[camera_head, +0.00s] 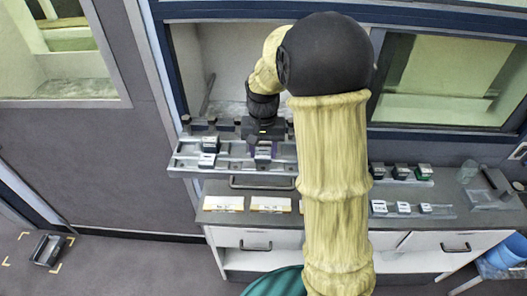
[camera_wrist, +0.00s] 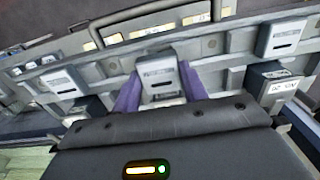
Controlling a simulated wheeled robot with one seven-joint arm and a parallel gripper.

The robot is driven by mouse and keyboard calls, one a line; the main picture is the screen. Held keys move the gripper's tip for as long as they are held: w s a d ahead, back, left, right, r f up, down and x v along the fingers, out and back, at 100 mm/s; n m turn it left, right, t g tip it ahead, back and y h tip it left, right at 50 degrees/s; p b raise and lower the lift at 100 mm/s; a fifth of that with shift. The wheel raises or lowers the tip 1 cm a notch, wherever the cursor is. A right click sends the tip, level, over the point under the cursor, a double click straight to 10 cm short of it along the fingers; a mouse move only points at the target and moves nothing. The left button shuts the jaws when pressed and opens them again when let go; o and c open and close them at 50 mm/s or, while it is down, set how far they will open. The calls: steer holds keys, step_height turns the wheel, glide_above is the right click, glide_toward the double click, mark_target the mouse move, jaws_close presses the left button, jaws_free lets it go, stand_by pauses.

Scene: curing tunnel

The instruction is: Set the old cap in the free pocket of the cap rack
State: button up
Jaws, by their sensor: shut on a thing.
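My gripper (camera_head: 264,141) reaches down at the grey stepped rail (camera_head: 185,163) in front of the open window bay. In the wrist view its two purple fingers (camera_wrist: 160,92) are shut on the sides of a small grey cap (camera_wrist: 158,72) with a dark slot, which I take for the old cap. The cap lies over the rail; whether it is seated there or just above it, I cannot tell. A rack (camera_head: 391,211) with several small white-faced caps stands on the counter to the right; my arm hides its left part.
Other slotted grey pieces (camera_wrist: 280,40) sit along the rail on both sides of my fingers, close by. Yellow-white labels (camera_head: 270,204) lie on the counter front. Another row of dark modules (camera_head: 400,173) stands behind the rack. A blue bin (camera_head: 507,255) is at far right.

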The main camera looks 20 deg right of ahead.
mark_target(263, 153)
steer(key=shift+r+p, duration=0.6)
steer(key=shift+r, duration=0.7)
steer(key=shift+r+p, duration=1.25)
steer(key=shift+r, duration=0.25)
